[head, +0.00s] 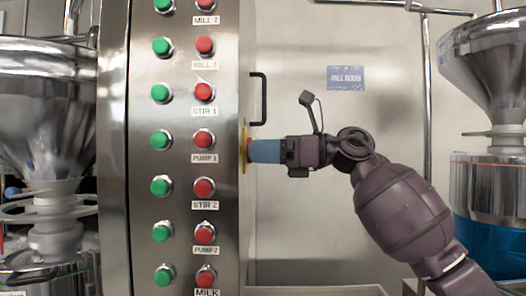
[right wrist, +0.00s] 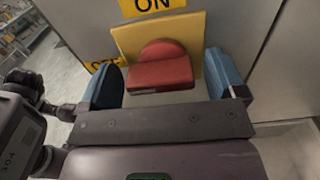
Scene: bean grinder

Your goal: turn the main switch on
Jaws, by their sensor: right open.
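The main switch is a red rotary knob (right wrist: 160,72) on a yellow plate (right wrist: 196,28), seen in the right wrist view. Its bar lies roughly level in that picture. An ON label (right wrist: 152,5) is above the plate, and a partly hidden label, apparently OFF (right wrist: 98,65), is to its left. My right gripper (right wrist: 166,82) is open, with one blue finger on each side of the knob. I cannot tell whether the fingers touch it. In the head view the right gripper (head: 262,151) reaches the cabinet's right side face at the yellow plate (head: 243,150).
The steel cabinet (head: 180,120) carries columns of green and red buttons on its front. A black handle (head: 263,98) is just above my right gripper. Steel hoppers stand at left (head: 40,110) and right (head: 495,70). A blue sign (head: 346,78) is on the back panel.

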